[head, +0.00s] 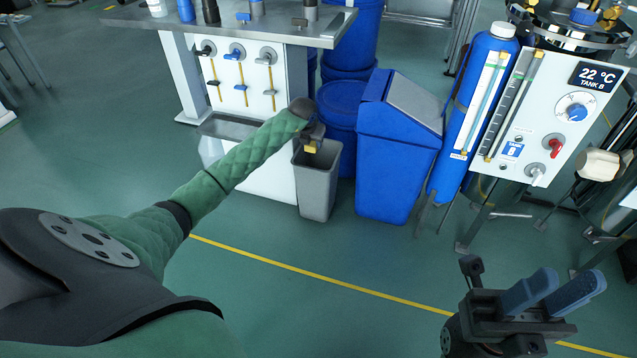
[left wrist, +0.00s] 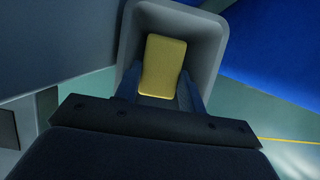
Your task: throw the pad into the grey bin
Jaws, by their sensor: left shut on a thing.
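The yellow pad (head: 310,147) is held in my left gripper (head: 311,143) at the mouth of the grey bin (head: 317,188). In the left wrist view the pad (left wrist: 162,66) sits between the two fingers of my left gripper (left wrist: 160,88), with the bin's rim (left wrist: 212,26) around it. The gripper is shut on the pad, and the bin's inside is mostly hidden. My right gripper (head: 553,293) is at the lower right, with its two blue fingers apart and nothing between them.
A blue lidded bin (head: 396,160) stands just right of the grey bin, with a blue barrel (head: 341,105) behind. A bench (head: 262,185) with valves is on the left. A panel with a gauge (head: 545,115) and a blue cylinder (head: 485,90) stand at right. The floor in front is clear.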

